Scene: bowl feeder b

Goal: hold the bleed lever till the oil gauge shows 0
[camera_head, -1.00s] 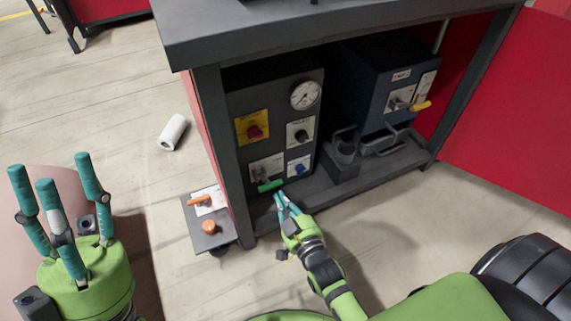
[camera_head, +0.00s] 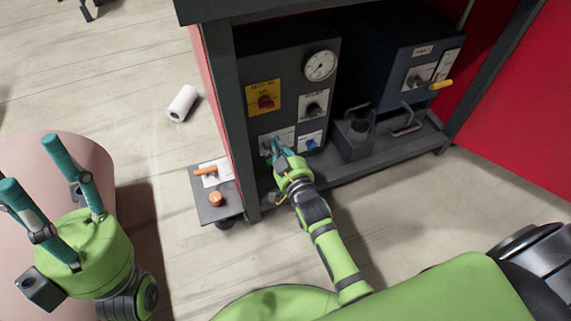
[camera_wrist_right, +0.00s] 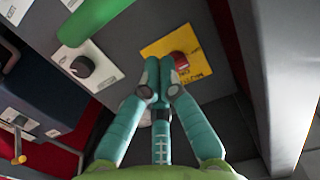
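The round white gauge (camera_head: 320,65) is at the upper right of the dark panel in the head view; its reading is too small to tell. The green lever (camera_wrist_right: 92,20) shows at the upper left of the right wrist view; in the head view my fingers cover its place. My right gripper (camera_head: 275,147) is at the lower left of the panel. In the right wrist view its fingers (camera_wrist_right: 160,65) are together with nothing visible between them, and the lever appears beside them; contact cannot be told. My left gripper (camera_head: 45,190) is open and empty, away from the panel.
The panel also has a red knob (camera_head: 266,102) on a yellow plate, a black knob (camera_head: 314,109) and a blue knob (camera_head: 311,144). A box with a yellow lever (camera_head: 440,85) stands right. An orange lever (camera_head: 205,171) is on a low side shelf. A white roll (camera_head: 183,103) lies on the floor.

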